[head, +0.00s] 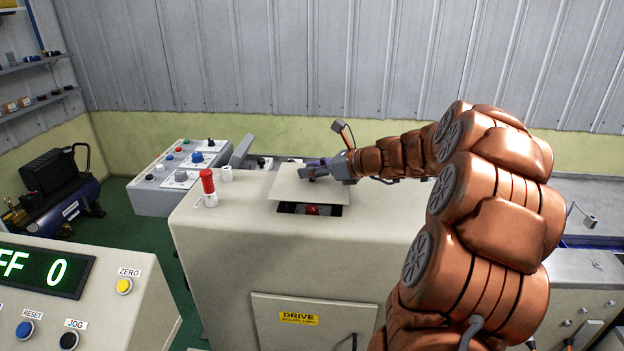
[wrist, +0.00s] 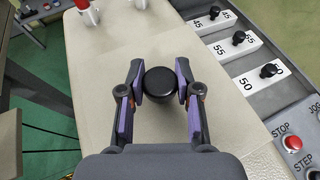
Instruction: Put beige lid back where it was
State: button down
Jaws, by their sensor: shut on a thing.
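The beige lid (head: 335,193) is a flat plate with a round black knob (wrist: 160,84) on top. My gripper (head: 308,172) is shut on this knob, with one finger on each side of it in the wrist view (wrist: 160,88). The lid's plate shows below the fingers there (wrist: 165,122). In the head view the lid is over the beige machine top, behind a dark opening (head: 289,208) with a red part (head: 312,210) inside. The front of the opening shows past the lid's near edge. I cannot tell whether the lid touches the machine top.
A red signal post (head: 207,182) and a small white cylinder (head: 226,174) stand left of the lid on the machine top (head: 385,225). A grey control console (head: 165,195) with knobs is farther left. The machine top in front of the lid is clear.

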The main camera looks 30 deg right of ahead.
aim_at(315, 182)
jog(key=shift+f, duration=1.6)
jog(key=shift+f, duration=0.55)
jog(key=c, duration=0.8)
grip_release()
jog(key=shift+s+r, duration=0.1)
jog(key=shift+r, duration=0.2)
jog(key=b+v, duration=0.1)
jog(key=v, duration=1.1)
jog(key=shift+r, duration=0.25)
